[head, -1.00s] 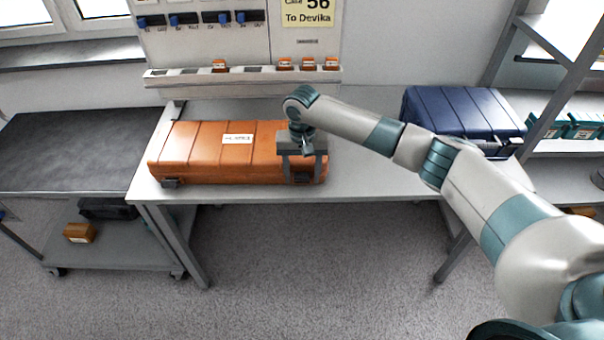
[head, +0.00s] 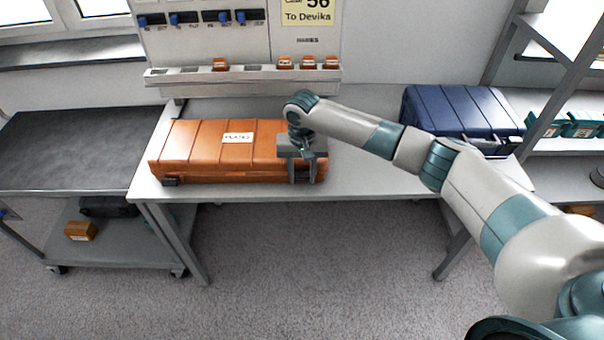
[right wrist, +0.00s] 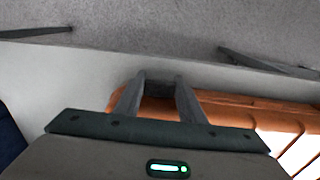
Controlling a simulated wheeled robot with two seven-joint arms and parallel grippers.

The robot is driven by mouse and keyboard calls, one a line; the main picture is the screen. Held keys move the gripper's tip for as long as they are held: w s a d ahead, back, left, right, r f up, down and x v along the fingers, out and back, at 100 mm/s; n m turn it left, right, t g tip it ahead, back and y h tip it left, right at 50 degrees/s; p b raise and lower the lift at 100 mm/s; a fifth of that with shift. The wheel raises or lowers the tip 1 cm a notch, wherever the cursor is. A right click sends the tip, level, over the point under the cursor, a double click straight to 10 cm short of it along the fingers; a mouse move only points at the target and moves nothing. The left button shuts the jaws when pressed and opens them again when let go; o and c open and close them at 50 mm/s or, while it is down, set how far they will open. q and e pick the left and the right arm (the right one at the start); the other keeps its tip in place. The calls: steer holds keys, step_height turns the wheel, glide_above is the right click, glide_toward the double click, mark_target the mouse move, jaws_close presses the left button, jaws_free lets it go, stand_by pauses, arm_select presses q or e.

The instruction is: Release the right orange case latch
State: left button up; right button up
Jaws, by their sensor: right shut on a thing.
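The orange case (head: 205,150) lies closed on the table, with a white label on its lid. Its left latch (head: 170,181) is a dark piece low on the front face. My right gripper (head: 302,180) reaches down over the front right part of the case. In the right wrist view, my right gripper (right wrist: 160,78) has its two grey fingers on either side of the dark right latch (right wrist: 159,91) and is shut on it. In the head view the fingers mostly hide this latch. My left gripper is not in view.
A blue case (head: 455,115) stands at the right of the table (head: 385,185). A rack (head: 245,75) with small orange items is behind the orange case. A dark-topped cart (head: 65,150) stands at the left, and a shelf at the right.

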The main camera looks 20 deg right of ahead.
steer(key=shift+s+a+r+t+h+p, duration=0.1)
steer(key=shift+s+t+h+p, duration=0.2)
steer(key=shift+t+p, duration=0.8)
steer(key=t+p, duration=0.1)
steer(key=p, duration=0.2)
steer(key=shift+s+a+f+t+h, duration=0.15)
steer(key=shift+s+f+t+h, duration=0.15)
steer(key=shift+s+t, duration=0.1)
steer(key=shift+s+a+f+t+h+p, duration=0.1)
steer(key=shift+f+t+h+p, duration=0.1)
steer(key=shift+t+p, duration=0.3)
steer(key=shift+s+f+t+h+p, duration=0.1)
steer(key=shift+f+t+p, duration=0.1)
steer(key=shift+t+p, duration=0.25)
steer(key=shift+s+f+t, duration=0.15)
steer(key=shift+f+t, duration=0.15)
steer(key=shift+t, duration=0.35)
steer(key=shift+f+t+h+b, duration=0.35)
steer(key=shift+t+h+b, duration=0.15)
steer(key=shift+t+b, duration=0.8)
steer(key=shift+b, duration=0.2)
steer(key=shift+t+b, duration=0.3)
